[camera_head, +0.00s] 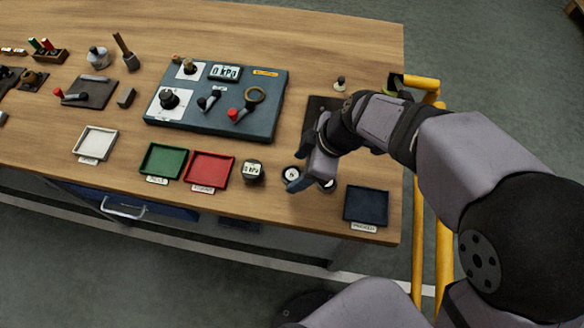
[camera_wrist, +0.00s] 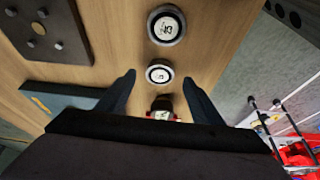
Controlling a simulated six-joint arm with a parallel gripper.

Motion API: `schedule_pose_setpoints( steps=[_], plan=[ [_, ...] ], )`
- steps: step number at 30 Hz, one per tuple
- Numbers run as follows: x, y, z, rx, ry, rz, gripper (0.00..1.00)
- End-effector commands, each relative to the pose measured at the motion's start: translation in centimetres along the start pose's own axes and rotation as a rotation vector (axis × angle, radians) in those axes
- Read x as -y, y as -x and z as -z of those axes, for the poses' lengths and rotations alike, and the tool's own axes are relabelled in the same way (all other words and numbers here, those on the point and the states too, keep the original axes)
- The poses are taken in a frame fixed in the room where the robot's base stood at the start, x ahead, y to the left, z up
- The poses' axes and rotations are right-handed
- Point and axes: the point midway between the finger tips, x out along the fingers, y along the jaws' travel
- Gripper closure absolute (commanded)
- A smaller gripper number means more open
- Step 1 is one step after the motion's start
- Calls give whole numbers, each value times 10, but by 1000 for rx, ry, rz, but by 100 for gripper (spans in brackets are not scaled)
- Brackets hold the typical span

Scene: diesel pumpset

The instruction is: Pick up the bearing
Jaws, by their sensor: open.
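Two round, ring-like metal parts with pale labelled centres lie on the wooden table: a smaller one (camera_wrist: 159,73) and a larger one (camera_wrist: 166,25). Either could be the bearing; the labels are too small to read. In the head view the smaller part (camera_head: 292,173) shows beside my fingers, and the larger part (camera_head: 327,186) is mostly hidden by my gripper. My gripper (camera_head: 297,184) is open above the table. In the wrist view its dark fingers (camera_wrist: 159,79) appear on either side of the smaller part, with nothing held. I cannot tell the height gap.
A round gauge (camera_head: 253,170) stands left of the parts. Red (camera_head: 209,184), green (camera_head: 163,176) and white (camera_head: 96,157) trays lie farther left; a dark blue tray (camera_head: 366,220) is at the right front. A blue-grey control panel (camera_head: 217,123) and a dark plate (camera_head: 312,122) lie behind.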

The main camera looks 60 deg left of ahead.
Motion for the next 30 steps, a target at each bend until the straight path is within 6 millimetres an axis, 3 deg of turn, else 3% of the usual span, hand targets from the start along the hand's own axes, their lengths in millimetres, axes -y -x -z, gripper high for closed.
schedule_pose_setpoints(
  steps=[6,14,20,30],
  plan=[
    [0,-19,0,1,1,1,40],
    [0,-20,0,0,1,-1,40],
    [0,-20,0,0,1,-1,86],
    [-1,-17,2,-1,1,-2,87]
  ],
)
